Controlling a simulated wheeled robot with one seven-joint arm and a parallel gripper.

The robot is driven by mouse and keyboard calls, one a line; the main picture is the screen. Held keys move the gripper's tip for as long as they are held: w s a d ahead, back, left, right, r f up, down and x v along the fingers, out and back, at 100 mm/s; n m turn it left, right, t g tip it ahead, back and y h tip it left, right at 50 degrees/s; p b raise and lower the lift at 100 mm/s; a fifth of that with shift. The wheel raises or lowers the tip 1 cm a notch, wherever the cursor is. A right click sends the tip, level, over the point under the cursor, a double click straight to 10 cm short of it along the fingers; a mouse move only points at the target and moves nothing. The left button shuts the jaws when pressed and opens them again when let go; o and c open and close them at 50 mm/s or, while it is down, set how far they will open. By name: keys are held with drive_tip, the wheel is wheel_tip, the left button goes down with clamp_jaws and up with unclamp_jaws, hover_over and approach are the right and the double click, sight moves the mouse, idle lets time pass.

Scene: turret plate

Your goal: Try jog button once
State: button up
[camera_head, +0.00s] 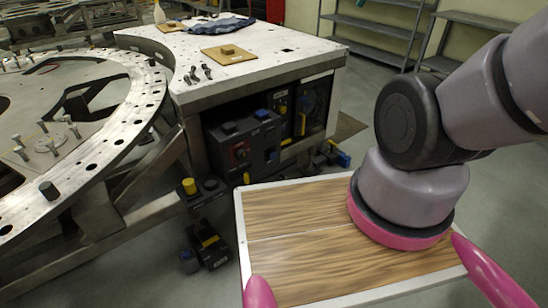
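I cannot tell which control is the jog button. A round yellow button (189,186) sits on a dark box at the lower left of the workbench, beside a round black knob (210,184). A black control box (240,150) with a small red part on its front stands under the bench top. Another dark box (208,247) with a yellow part is low near the floor. My arm (410,185) is at the right and leaves the picture at the upper right. I make out no gripper at its end in this view.
A white bench top (250,60) holds a wooden plate (229,53), small dark parts and a blue cloth (218,26). A large metal ring (115,125) with holes fills the left. Shelves (375,25) stand at the back. Floor is open between bench and shelves.

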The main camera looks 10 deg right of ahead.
clamp_jaws()
idle(1.4)
